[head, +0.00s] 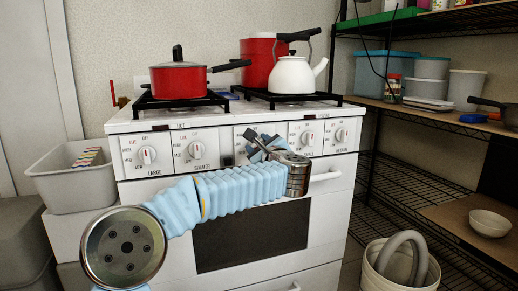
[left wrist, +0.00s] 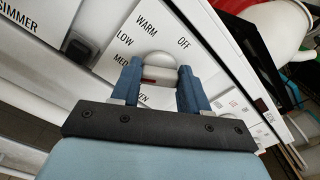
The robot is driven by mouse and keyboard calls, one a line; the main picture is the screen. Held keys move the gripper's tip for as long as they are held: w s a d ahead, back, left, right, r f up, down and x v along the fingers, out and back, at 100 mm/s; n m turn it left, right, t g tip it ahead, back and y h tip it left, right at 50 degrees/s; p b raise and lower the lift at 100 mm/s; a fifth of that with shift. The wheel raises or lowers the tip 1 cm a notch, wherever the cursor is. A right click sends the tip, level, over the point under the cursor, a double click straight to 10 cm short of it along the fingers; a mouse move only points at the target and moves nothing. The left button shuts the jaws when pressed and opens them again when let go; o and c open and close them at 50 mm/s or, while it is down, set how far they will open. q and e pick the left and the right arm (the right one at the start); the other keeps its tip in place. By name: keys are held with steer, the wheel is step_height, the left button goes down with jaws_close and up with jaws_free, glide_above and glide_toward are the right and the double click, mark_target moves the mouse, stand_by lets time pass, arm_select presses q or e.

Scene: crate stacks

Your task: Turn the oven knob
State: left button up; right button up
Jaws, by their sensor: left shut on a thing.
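The white oven knob (left wrist: 159,57) shows in the left wrist view, on a panel marked WARM, OFF and LOW. A red mark shows low on it. My left gripper (left wrist: 161,70) has its two blue fingers on either side of the knob and is shut on it. In the head view my left gripper (head: 260,145) is at the middle of the white stove's front panel (head: 222,147). It hides the oven knob there. My right gripper is not in view.
Other knobs (head: 147,155) sit along the panel. A red pot (head: 179,80) and a white kettle (head: 292,75) stand on the burners. The oven door handle (head: 326,176) is below the panel. A grey bin (head: 75,180) is left, a wire shelf (head: 430,110) right.

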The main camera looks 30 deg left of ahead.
arm_select(q)
steer(key=shift+w+d+f+m+p, duration=0.1)
steer(key=shift+m+p, duration=1.15)
steer(key=shift+m, duration=2.8)
steer(key=shift+w+d+f+m+p, duration=0.1)
steer(key=shift+m+p, duration=1.1)
steer(key=shift+m, duration=2.9)
steer(key=shift+w+f+m+p, duration=0.1)
steer(key=shift+m+p, duration=1.15)
steer(key=shift+m, duration=2.8)
steer(key=o, duration=1.1)
steer(key=shift+r, duration=0.1)
steer(key=shift+c, duration=0.2)
steer(key=shift+s, duration=0.1)
